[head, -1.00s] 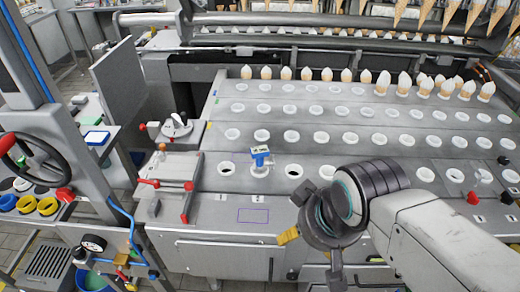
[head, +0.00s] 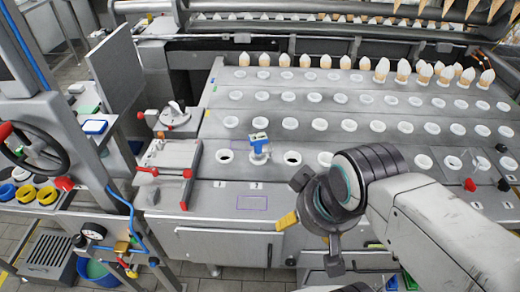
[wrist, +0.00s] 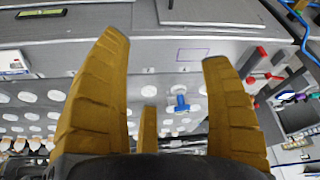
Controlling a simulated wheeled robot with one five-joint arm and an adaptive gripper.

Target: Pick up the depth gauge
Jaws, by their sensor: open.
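The depth gauge (head: 259,144) is a small blue piece with a pale top, standing upright at one of the white rings in the front row of the grey machine deck. It also shows in the wrist view (wrist: 181,103), between my fingers and beyond them. My gripper (head: 305,216) is open and empty, in front of the deck and to the right of the gauge in the head view. Its yellow-brown fingers are spread wide in the wrist view (wrist: 163,58). The gripper and gauge are apart.
Several cones (head: 345,62) stand in the back row of rings. A red-handled clamp fixture (head: 165,178) is left of the gauge. A purple rectangle (head: 252,203) marks the bare front strip of the deck. A handwheel post (head: 82,140) stands at the left.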

